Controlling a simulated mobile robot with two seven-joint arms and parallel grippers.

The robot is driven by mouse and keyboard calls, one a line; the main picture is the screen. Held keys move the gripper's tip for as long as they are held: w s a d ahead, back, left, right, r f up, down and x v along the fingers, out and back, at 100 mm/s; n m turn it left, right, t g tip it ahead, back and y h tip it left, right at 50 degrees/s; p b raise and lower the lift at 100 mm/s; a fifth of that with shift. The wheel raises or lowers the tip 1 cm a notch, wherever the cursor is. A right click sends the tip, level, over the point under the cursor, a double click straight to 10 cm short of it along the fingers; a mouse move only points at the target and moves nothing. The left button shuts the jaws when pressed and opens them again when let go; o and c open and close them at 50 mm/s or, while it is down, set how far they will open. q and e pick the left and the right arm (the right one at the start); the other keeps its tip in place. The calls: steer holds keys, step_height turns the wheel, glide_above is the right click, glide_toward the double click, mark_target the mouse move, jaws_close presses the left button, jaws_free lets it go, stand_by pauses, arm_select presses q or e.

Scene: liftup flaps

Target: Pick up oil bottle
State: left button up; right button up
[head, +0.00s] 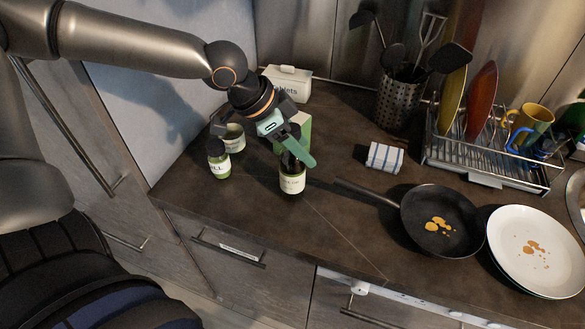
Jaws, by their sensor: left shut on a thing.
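The oil bottle (292,182) is a dark bottle with a pale label and green at its base. It stands upright on, or very close to, the dark counter; I cannot tell whether it is lifted. My left gripper (296,152) reaches down from the upper left and is shut on the bottle's upper part. Its green finger hides the neck. My right gripper is not in view.
Two small green jars (219,166) stand just left of the bottle. A white tablets box (288,83) and a green box are behind. A frying pan (442,220), plates (540,250), dish rack (490,160) and folded towel (384,158) occupy the right.

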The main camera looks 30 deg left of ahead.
arm_select(q)
jaws_close()
steer(key=shift+r, duration=0.1)
stand_by(0.5)
